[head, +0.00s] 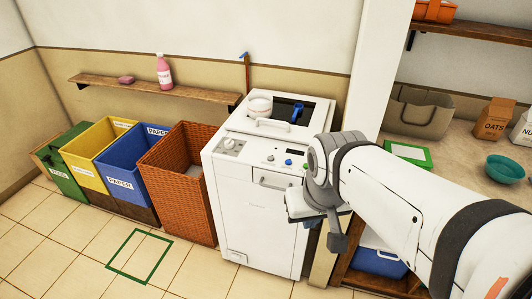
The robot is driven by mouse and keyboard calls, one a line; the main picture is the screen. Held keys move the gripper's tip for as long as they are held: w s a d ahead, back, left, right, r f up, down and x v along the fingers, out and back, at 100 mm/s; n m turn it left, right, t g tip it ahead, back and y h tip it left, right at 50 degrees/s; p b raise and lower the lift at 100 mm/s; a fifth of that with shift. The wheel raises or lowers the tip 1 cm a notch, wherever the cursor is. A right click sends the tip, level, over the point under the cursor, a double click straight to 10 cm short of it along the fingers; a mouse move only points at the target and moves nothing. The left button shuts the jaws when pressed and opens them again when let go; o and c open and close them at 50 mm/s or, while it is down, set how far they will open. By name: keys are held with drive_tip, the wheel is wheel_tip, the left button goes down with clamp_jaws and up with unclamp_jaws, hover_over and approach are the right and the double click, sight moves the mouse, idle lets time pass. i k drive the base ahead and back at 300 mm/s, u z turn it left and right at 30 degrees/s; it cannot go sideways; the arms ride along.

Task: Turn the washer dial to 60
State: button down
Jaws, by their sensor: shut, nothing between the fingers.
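The white washer (251,222) stands in the middle of the head view, with its control panel along the upper front. A pale round dial (231,144) sits at the panel's left end; its marks and setting are too small to read. Small blue knobs or buttons (288,162) and a dark display (294,152) are further right on the panel. My gripper (337,242) is shut and empty. It hangs low in front of the washer's right edge, to the right of and apart from the dial. My wrist hides part of the panel's right end.
A wicker basket (172,195) and bins (120,185) stand at left. A white post (379,65) and shelving with a blue box (378,262) are at right. The floor in front is clear.

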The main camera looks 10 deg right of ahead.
sight(228, 144)
drive_tip(key=k, duration=0.6)
drive_tip(key=u, duration=0.35)
drive_tip(key=i, duration=1.85)
drive_tip(key=z, duration=0.55)
